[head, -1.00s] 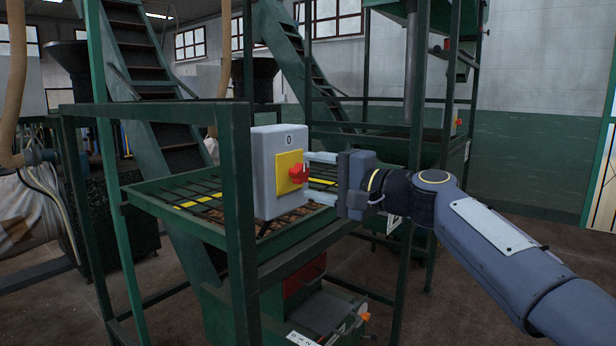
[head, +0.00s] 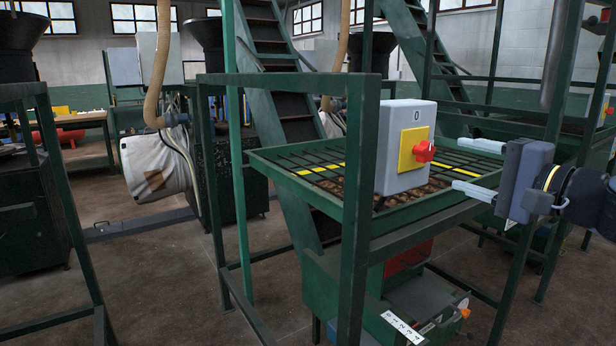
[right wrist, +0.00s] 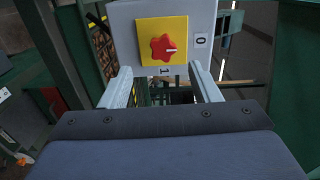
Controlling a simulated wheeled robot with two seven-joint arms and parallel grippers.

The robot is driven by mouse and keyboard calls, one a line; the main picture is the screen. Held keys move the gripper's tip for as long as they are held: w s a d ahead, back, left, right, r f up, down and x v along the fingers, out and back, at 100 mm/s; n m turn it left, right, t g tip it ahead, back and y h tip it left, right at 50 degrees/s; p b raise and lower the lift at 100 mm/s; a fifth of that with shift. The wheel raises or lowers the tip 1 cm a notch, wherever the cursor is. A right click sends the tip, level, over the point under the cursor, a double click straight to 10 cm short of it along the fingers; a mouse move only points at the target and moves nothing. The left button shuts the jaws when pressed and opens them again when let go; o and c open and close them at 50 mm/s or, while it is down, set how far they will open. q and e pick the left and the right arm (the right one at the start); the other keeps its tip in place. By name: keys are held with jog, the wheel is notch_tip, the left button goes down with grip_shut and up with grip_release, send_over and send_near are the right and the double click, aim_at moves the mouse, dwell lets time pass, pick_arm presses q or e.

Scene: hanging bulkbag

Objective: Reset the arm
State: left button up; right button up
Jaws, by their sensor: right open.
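My right gripper (head: 478,168) comes in from the right in the head view, with its fingers apart and empty. It faces a grey switch box (head: 391,150) with a yellow plate (head: 413,149) and a red knob (head: 425,152). The fingertips are near the knob side of the box and apart from the knob. In the right wrist view the open fingers (right wrist: 165,88) point at the box, and the red knob (right wrist: 162,48) shows beyond and between them. The left gripper is not in view.
The box is at a green frame post (head: 360,200) beside a green grated tray (head: 290,160). A steep ladder (head: 275,60) rises behind. Open floor (head: 150,270) lies between the frames at left.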

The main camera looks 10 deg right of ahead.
jog(key=s+a+f+n+g+h, duration=0.1)
jog(key=s+a+f+n+g, duration=0.5)
jog(key=f, duration=0.6)
jog(key=s+a+f+n+g+h, duration=0.15)
jog(key=s+a+f, duration=0.25)
jog(key=s+f, duration=0.65)
jog(key=s+a+f+n+g+h, duration=0.1)
jog(key=s+a+f+n+g, duration=0.35)
jog(key=f, duration=0.85)
notch_tip(320, 180, up, 22)
jog(key=t+p, duration=0.1)
jog(key=p, duration=2)
jog(key=shift+s+a+f+p, duration=0.2)
jog(key=shift+s+p, duration=0.1)
jog(key=shift+p, duration=0.1)
jog(key=shift+c, duration=0.3)
